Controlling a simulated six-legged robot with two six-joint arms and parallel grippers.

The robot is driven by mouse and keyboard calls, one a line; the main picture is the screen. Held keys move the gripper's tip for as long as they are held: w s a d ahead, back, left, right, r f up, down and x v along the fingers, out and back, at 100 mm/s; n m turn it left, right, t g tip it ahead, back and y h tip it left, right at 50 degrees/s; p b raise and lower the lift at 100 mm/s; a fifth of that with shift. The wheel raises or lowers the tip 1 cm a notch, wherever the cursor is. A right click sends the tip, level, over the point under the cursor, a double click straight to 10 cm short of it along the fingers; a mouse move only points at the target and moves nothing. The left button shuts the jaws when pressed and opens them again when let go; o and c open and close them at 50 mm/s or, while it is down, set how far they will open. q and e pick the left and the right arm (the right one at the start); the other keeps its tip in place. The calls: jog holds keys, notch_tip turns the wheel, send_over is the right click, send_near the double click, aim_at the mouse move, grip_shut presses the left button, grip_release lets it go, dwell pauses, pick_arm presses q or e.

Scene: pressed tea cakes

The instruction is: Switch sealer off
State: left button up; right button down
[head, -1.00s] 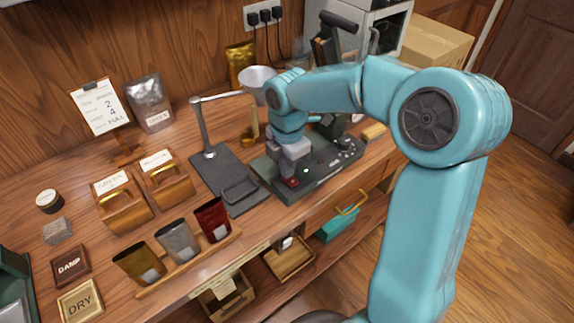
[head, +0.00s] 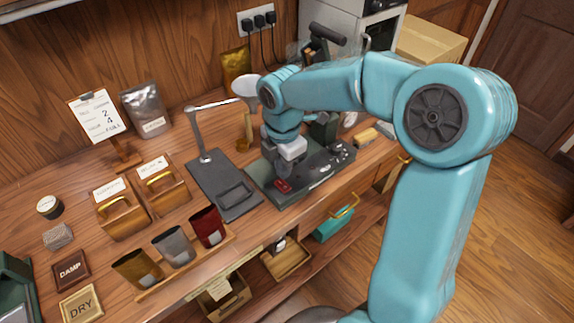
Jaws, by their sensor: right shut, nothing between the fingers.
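The sealer (head: 318,172) is a dark green-black base with a knob on its right part and a raised arm with a black handle at the back. A red rocker switch (head: 283,186) sits at its front left corner. No green glow shows on the panel. My right gripper (head: 285,171) is shut and empty, pointing down just above and behind the switch. Whether its tips touch the switch is hard to tell. The gripper and arm hide part of the panel and the sealer's back. My left gripper is not in view.
A grey plate with a lamp arm (head: 225,190) lies left of the sealer. Several pouches stand in a wooden rack (head: 180,263) at the front. Wooden boxes (head: 122,220) and a note stand (head: 97,114) are further left. A cardboard box (head: 430,42) is at the back right.

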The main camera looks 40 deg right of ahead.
aim_at(284, 185)
jog(key=shift+r, duration=0.7)
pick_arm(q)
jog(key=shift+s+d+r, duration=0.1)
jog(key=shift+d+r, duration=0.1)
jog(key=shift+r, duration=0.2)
pick_arm(e)
notch_tip(284, 185, up, 9)
